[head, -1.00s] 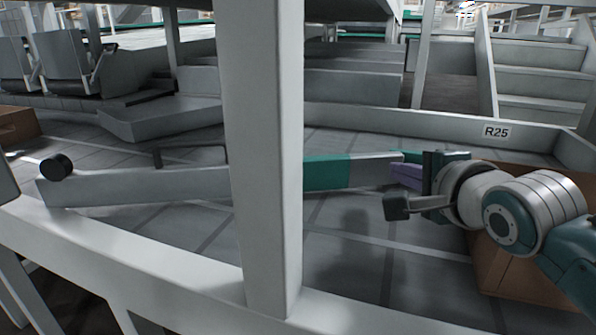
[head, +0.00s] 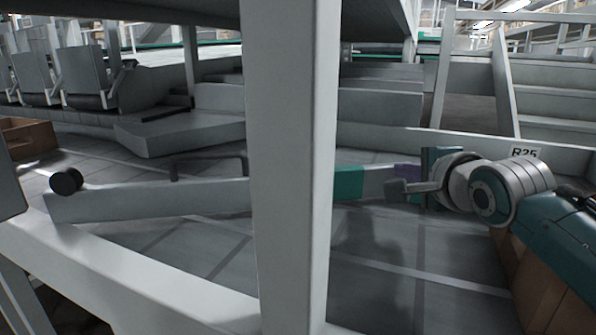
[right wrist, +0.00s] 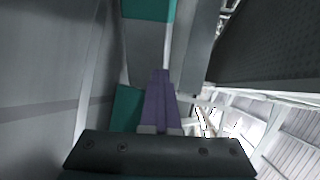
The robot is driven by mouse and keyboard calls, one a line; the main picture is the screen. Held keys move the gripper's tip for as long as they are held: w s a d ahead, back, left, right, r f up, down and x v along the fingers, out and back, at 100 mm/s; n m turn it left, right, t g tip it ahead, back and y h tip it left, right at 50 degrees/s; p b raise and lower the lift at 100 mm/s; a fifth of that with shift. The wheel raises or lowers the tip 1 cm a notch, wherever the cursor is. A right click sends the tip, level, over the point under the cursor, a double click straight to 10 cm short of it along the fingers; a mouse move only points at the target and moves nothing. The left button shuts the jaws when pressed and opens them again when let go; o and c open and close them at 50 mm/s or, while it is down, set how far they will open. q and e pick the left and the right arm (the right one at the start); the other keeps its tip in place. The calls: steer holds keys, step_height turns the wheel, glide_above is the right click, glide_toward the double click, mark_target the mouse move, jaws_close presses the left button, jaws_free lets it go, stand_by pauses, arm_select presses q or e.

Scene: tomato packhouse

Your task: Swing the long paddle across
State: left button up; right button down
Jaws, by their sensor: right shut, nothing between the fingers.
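The long paddle is a grey bar (head: 150,201) with a teal band (head: 349,183). It lies across the grey tiled deck, partly hidden behind a white post. In the right wrist view its grey face (right wrist: 143,52) and teal parts run away from my gripper. My right gripper (head: 405,170) is at the paddle's right end, with its purple fingers shut and empty. In the right wrist view the fingers (right wrist: 160,78) lie along the paddle's end, overlapping it; I cannot tell whether they touch. My left gripper is not in view.
A white upright post (head: 290,200) stands in front of the paddle's middle. A pale rail (head: 130,270) crosses the near edge. A brown carton (head: 545,285) is below my right arm. Grey chutes (head: 180,132) lie behind. The deck before the paddle is clear.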

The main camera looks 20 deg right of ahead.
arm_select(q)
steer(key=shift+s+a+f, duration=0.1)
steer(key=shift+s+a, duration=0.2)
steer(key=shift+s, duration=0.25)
arm_select(e)
steer(key=shift+s+f, duration=0.15)
steer(key=shift+f, duration=0.3)
